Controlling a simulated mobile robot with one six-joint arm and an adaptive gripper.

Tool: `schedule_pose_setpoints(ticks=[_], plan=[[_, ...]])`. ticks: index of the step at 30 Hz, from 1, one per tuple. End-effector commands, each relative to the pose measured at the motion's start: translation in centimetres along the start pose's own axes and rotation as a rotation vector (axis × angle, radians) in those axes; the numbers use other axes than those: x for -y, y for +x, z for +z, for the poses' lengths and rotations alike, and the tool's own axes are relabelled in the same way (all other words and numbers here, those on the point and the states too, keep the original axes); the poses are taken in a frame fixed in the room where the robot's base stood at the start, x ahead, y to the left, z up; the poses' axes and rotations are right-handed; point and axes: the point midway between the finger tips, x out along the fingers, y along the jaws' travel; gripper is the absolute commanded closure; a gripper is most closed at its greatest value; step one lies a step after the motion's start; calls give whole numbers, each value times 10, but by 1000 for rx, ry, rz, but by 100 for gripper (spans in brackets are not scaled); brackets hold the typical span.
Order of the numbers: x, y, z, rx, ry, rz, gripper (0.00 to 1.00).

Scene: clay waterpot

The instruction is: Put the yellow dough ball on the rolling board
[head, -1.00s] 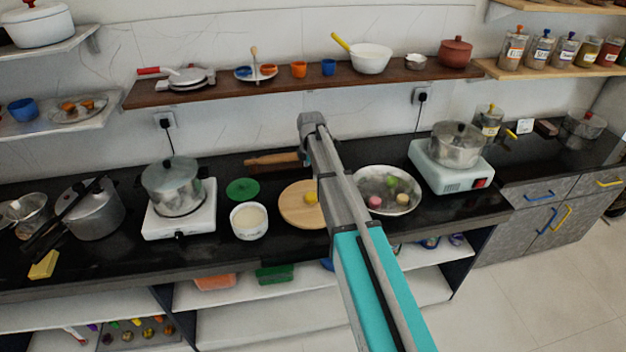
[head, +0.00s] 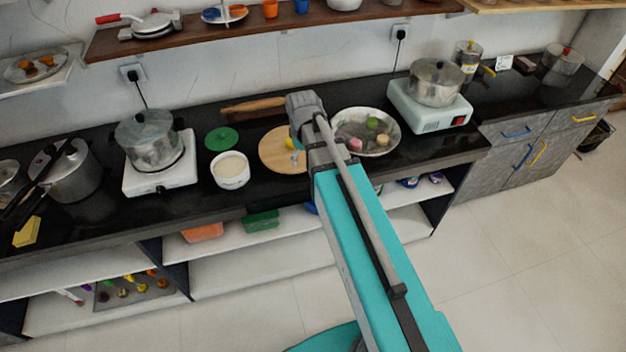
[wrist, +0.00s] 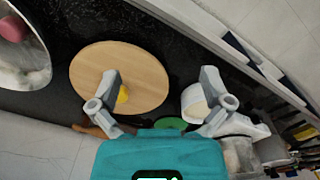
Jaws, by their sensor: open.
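The yellow dough ball (wrist: 123,94) shows against the round wooden rolling board (wrist: 90,70), near its edge, and appears to rest on it. My gripper (wrist: 161,95) is open and empty, its fingers spread wide. In the wrist view the left finger partly covers the ball, and the right finger is beyond the board's edge. In the head view my arm hides the right part of the board (head: 270,154) and part of the ball (head: 290,144).
A steel bowl (head: 345,145) with colored dough balls stands right of the board. A white bowl (head: 231,172) and a green lid (head: 222,139) are to its left. A rolling pin (head: 250,106) lies behind. Stoves with pots (head: 148,140) flank the area.

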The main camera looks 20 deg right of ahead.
Motion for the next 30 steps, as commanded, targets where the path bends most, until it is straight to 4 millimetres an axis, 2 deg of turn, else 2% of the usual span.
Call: schedule_pose_setpoints(ticks=[1,3,9,12,18,30], plan=[[11,0,18,0,74,0,1],[21,0,32,0,180,0,1],[42,0,65,1,436,0,1],[48,0,74,1,515,0,1],[51,0,79,1,574,0,1],[51,0,78,1,573,0,1]])
